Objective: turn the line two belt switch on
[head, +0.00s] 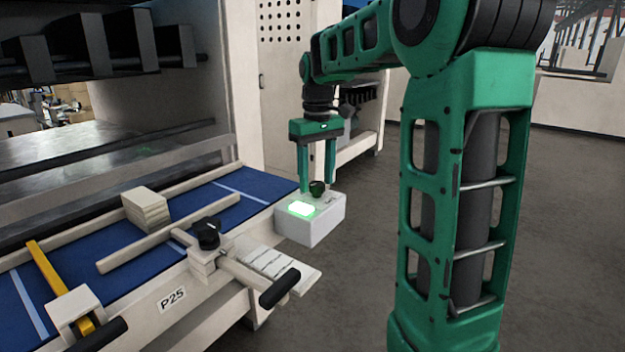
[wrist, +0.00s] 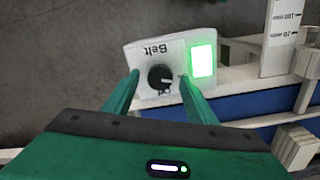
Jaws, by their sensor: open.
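The belt switch box (head: 318,228) is a white block at the right end of the blue belt, and it also shows in the wrist view (wrist: 140,50), marked "Belt". Its dark round knob (wrist: 161,78) has a pale mark on its rim; the knob also shows in the head view (head: 318,187). A rectangular lamp (wrist: 203,60) beside the knob glows green. My gripper (head: 317,185) points down over the box, open, with one finger on each side of the knob. In the wrist view its fingertips (wrist: 159,75) look apart from the knob. I cannot tell which line the box belongs to.
The blue belt (head: 105,228) carries wooden rails and a wooden block (head: 146,208). A black clamp knob (head: 207,234) and a black handle (head: 280,288) stand left of the box. A plate reads P25 (head: 172,299). Grey floor (head: 350,290) lies open to the right.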

